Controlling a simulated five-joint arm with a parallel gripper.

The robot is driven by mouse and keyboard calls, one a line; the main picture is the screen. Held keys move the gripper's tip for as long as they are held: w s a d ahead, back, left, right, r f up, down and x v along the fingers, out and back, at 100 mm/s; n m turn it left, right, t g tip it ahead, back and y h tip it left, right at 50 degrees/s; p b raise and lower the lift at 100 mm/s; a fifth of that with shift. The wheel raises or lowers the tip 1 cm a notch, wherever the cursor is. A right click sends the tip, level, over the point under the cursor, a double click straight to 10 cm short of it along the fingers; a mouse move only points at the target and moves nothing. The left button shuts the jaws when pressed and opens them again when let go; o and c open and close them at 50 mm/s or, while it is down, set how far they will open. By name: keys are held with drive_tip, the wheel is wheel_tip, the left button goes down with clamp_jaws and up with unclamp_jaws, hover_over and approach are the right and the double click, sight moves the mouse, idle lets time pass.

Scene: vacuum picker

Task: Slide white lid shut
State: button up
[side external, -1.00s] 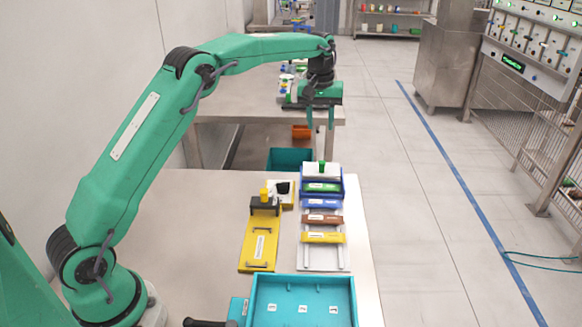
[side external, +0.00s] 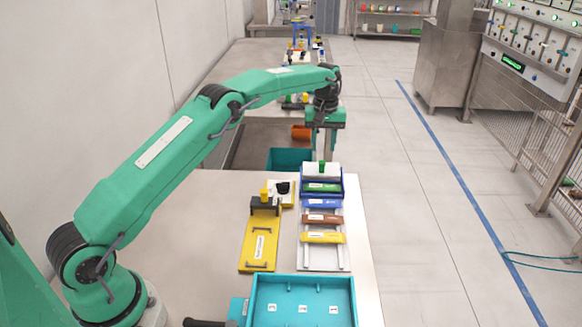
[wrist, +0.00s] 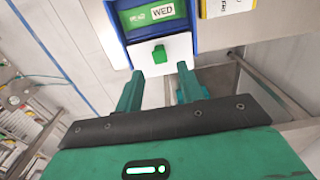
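The white lid (side external: 330,174) with a green knob (side external: 322,167) sits at the far end of a blue-edged holder (side external: 307,189). In the wrist view the lid (wrist: 176,46) shows its green knob (wrist: 158,54) upright, beside a green panel marked WED (wrist: 162,12). My gripper (side external: 325,156) points down just above and behind the knob in the side view. In the wrist view my gripper (wrist: 158,78) is open, its two fingers apart and empty, with the knob ahead of the gap between them. I cannot tell whether the fingers touch the lid.
Blue (side external: 322,203), brown (side external: 322,219) and yellow (side external: 322,237) bars lie across a white rack (side external: 322,262). A yellow plate (side external: 246,252) lies left of it. A teal tray (side external: 302,281) stands in front. A teal bin (side external: 283,158) is behind the table edge.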

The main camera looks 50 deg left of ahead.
sight(322, 163)
drive_tip(key=shift+f, duration=3.35)
clamp_jaws()
